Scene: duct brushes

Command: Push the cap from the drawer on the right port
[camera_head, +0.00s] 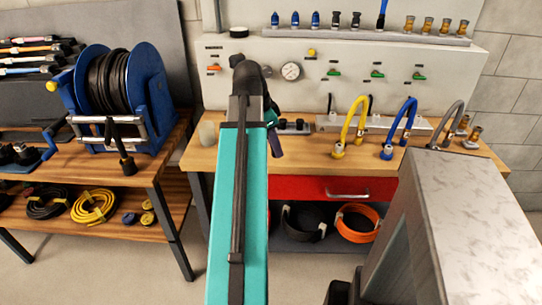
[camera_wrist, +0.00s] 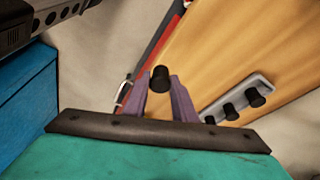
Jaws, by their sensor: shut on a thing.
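In the wrist view, my gripper (camera_wrist: 173,90) has its purple fingers closed around a small black cap (camera_wrist: 160,78). It is over the wooden workbench top (camera_wrist: 220,40). The port plate also shows in the head view (camera_head: 291,131), just right of my gripper (camera_head: 276,145), partly hidden by my arm. The cap cannot be made out in the head view. The red drawer (camera_head: 310,188) with a metal handle is under the bench top.
Yellow (camera_head: 352,118), blue (camera_head: 405,120) and grey (camera_head: 450,118) hoses stand on the bench to the right. A gauge panel (camera_head: 375,75) rises behind. A blue hose reel (camera_head: 150,95) stands on the left table. A grey block fills the right foreground.

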